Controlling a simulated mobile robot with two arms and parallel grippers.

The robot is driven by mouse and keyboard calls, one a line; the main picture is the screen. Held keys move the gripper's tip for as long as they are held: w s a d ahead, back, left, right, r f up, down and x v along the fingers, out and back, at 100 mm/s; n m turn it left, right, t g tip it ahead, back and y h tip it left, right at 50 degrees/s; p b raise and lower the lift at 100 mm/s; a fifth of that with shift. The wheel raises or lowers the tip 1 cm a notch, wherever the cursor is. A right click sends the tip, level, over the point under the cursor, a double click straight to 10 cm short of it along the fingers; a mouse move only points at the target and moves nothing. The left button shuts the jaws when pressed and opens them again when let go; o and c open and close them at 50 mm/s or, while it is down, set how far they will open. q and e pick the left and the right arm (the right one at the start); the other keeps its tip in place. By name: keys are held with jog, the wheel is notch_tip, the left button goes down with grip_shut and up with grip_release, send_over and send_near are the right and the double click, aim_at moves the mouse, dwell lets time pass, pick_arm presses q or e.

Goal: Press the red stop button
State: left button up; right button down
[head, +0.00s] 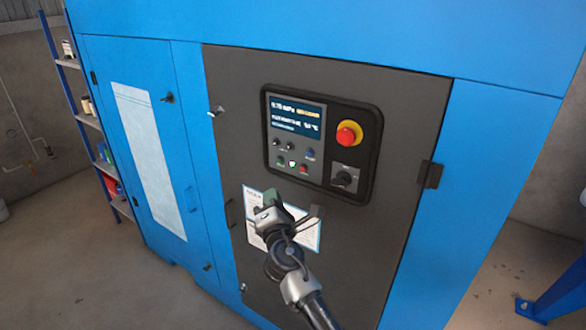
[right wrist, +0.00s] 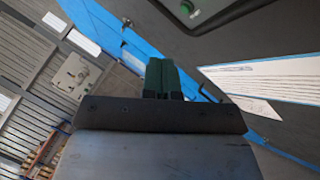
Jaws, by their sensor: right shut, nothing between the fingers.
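The red stop button (head: 347,135) is a round red knob on a yellow ring, at the upper right of the dark control panel (head: 368,118) on the machine's grey door. My right gripper (head: 270,200) is below and left of the button, near the panel's lower left edge, apart from the button. Its green fingers are together and empty; they also show in the right wrist view (right wrist: 162,76). The red button is not seen in the right wrist view. My left gripper is not in view.
The panel also has a display (head: 297,115), several small buttons and a black rotary switch (head: 344,178). A white paper sheet (head: 305,232) is on the door behind my right gripper. A black latch (head: 431,175) sticks out at the door's right. Shelves (head: 90,120) stand at the left.

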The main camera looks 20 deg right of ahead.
aim_at(303, 168)
jog(key=shift+w+d+r+b, duration=0.1)
jog(key=shift+w+d+b, duration=0.15)
jog(key=shift+w+d, duration=0.8)
jog(key=shift+w+d+r+b, duration=0.1)
jog(key=shift+w+d+b, duration=0.1)
jog(key=shift+w+d, duration=0.85)
jog(key=shift+w+d+r+b, duration=0.1)
jog(key=shift+w+d+b, duration=0.35)
jog(key=shift+d, duration=1)
jog(key=shift+w, duration=0.15)
jog(key=shift+d, duration=0.1)
jog(key=shift+w+d, duration=0.25)
jog(key=shift+w+d, duration=0.25)
jog(key=shift+d, duration=0.05)
dwell(0.3)
dwell(0.3)
jog(key=shift+s+a, duration=0.55)
jog(key=shift+a, duration=0.15)
